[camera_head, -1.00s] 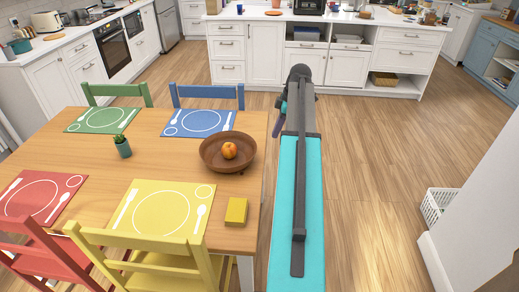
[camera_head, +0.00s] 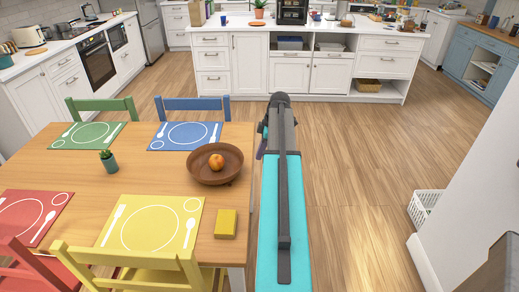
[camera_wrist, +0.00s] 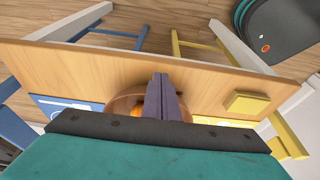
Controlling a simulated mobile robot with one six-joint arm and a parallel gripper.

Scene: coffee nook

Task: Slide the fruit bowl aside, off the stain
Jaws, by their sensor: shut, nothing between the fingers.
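The fruit bowl (camera_head: 204,174), brown and round with an orange fruit (camera_head: 216,162) in it, stands near the right edge of the wooden table (camera_head: 130,181). In the wrist view the bowl (camera_wrist: 122,106) is partly hidden behind my gripper (camera_wrist: 162,80), whose fingers are together and empty. I cannot tell from this view whether they touch the bowl. In the head view my arm extends along the table's right side, and the fingertips are not clear. A small dark patch (camera_head: 229,183) shows at the bowl's lower right; I cannot tell whether it is stain or shadow.
A yellow box (camera_head: 226,223) lies in front of the bowl, right of the yellow placemat (camera_head: 152,223). The blue placemat (camera_head: 185,136) lies behind it. A small potted plant (camera_head: 109,162) stands left. Chairs surround the table.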

